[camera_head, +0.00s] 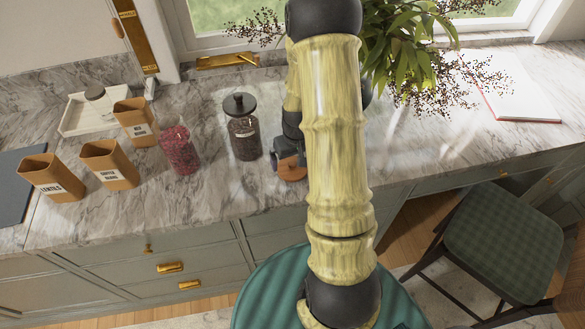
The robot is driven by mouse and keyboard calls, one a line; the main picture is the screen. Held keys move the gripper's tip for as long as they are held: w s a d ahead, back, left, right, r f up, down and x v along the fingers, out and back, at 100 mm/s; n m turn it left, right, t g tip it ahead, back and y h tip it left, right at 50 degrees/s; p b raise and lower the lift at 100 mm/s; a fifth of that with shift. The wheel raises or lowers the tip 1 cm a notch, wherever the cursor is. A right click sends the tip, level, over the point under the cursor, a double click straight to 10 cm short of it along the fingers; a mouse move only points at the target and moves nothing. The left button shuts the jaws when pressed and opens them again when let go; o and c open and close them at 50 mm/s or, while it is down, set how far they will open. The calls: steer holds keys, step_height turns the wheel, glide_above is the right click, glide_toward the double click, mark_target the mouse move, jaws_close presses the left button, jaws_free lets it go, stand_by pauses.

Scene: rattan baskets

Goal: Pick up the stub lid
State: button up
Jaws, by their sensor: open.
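My gripper (286,165) is low over the counter, just right of this jar and apart from the lid. It is open; its fingers are small in the view and my arm partly covers that area. A second glass jar with red contents (180,150) stands to the left, with no lid visible on it.
Labelled tan containers (108,163) stand at the left of the counter (150,215). A white tray (75,122) with a small pale jar (98,97) is behind them. A leafy plant (405,45) and an open book (508,88) are at the right. A chair (505,240) stands below.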

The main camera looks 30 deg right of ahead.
mark_target(293, 163)
steer(key=shift+w+d+f+p, duration=0.1)
steer(key=shift+w+f+p, duration=0.15)
steer(key=shift+f, duration=0.55)
steer(key=shift+w+a+f+p, duration=0.15)
steer(key=shift+f+p, duration=0.25)
steer(key=shift+f, duration=0.4)
steer(key=shift+w+d+f+p, duration=0.15)
steer(key=shift+w+f+p, duration=0.15)
steer(key=shift+f, duration=0.5)
steer(key=shift+c, duration=0.2)
steer(key=c, duration=0.9)
steer(key=shift+r, duration=0.1)
step_height(293, 163, up, 10)
steer(key=shift+s+f+b, duration=0.1)
steer(key=shift+b, duration=1.15)
